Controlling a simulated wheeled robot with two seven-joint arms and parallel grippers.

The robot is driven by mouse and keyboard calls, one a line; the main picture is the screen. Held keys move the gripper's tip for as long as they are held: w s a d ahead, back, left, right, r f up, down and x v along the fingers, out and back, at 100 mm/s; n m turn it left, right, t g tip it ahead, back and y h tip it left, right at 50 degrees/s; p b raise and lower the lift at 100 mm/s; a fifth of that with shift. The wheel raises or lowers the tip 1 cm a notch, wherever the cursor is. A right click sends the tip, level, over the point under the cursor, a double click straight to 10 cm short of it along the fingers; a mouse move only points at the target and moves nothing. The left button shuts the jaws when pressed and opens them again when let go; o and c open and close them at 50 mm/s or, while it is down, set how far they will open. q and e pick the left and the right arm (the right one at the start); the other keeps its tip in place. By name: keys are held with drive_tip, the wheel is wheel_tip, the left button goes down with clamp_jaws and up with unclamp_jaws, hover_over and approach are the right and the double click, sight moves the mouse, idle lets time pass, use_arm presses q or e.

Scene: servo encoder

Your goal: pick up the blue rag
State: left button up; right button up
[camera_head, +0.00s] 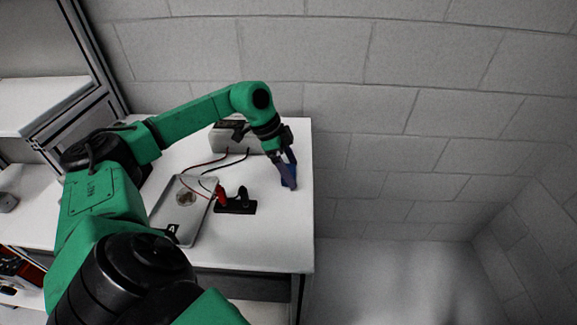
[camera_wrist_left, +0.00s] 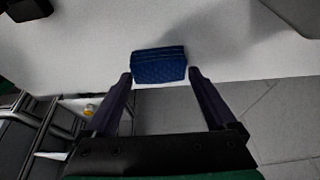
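The blue rag (camera_wrist_left: 158,66) lies folded on the white table near its edge in the left wrist view. In the head view the blue rag (camera_head: 289,176) shows at the table's right edge, partly covered by the fingers. My left gripper (camera_wrist_left: 160,82) is open, with one finger on each side of the rag's near end. The fingertips look close to the rag's sides, and I cannot tell whether they touch. In the head view my left gripper (camera_head: 286,172) points down at the rag. My right gripper is not in view.
On the white table (camera_head: 270,240) are a silver tray-like panel (camera_head: 178,218), a black stand with a red part (camera_head: 236,206), and a grey box (camera_head: 228,142) with red and black cables. A shelf frame stands at left. Floor is clear at right.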

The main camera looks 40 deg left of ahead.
sight(291, 171)
use_arm(q)
drive_tip(key=c, duration=0.9)
drive_tip(key=shift+r, duration=0.1)
wheel_tip(291, 171, up, 20)
drive_tip(key=p, duration=0.3)
